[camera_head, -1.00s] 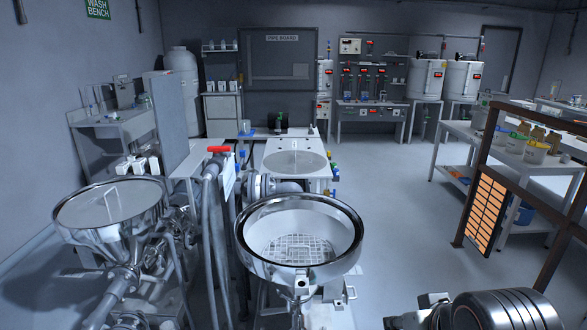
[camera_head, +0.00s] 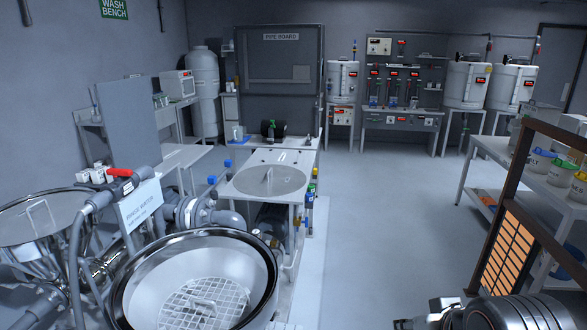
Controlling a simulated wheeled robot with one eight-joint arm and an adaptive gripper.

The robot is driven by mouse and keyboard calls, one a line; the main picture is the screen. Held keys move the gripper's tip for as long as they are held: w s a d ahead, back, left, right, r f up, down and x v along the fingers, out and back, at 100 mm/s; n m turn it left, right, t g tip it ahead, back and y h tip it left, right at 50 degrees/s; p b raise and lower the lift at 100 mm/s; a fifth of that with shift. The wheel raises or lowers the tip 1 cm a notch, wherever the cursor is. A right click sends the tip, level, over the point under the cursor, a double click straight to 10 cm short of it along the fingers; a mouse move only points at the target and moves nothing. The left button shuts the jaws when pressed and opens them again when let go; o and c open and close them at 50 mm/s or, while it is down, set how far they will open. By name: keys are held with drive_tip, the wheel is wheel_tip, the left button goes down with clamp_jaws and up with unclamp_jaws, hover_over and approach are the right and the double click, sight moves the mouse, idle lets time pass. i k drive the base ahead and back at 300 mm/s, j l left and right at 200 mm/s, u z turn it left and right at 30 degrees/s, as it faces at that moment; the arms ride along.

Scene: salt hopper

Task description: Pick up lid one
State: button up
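Two round lids with upright handles show in the head view, and I cannot tell which is lid one. One grey lid (camera_head: 268,181) lies flat on a white bench top (camera_head: 244,197) near the middle. The other lid (camera_head: 38,222) sits over the left steel hopper (camera_head: 70,203), cut by the left edge. A nearer steel hopper (camera_head: 262,268) is uncovered, with a round grate (camera_head: 203,303) inside; the bottom edge cuts it off. Part of my arm shows at the lower right, but no gripper fingers can be made out.
A sign (camera_head: 140,208) and pipes with a red handle (camera_head: 119,173) stand between the hoppers. A brown frame with an orange panel (camera_head: 510,250) is at the right. The floor (camera_head: 385,220) right of the lid bench is clear.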

sight(268, 181)
drive_tip(key=i+l+u, duration=0.1)
drive_tip(key=i+l, duration=0.3)
drive_tip(key=i, duration=0.2)
drive_tip(key=i+l+u, duration=0.1)
drive_tip(key=i+l, duration=0.35)
drive_tip(key=i, duration=0.2)
drive_tip(key=i+l+u, duration=0.1)
drive_tip(key=i+l, duration=0.4)
drive_tip(key=i, duration=0.1)
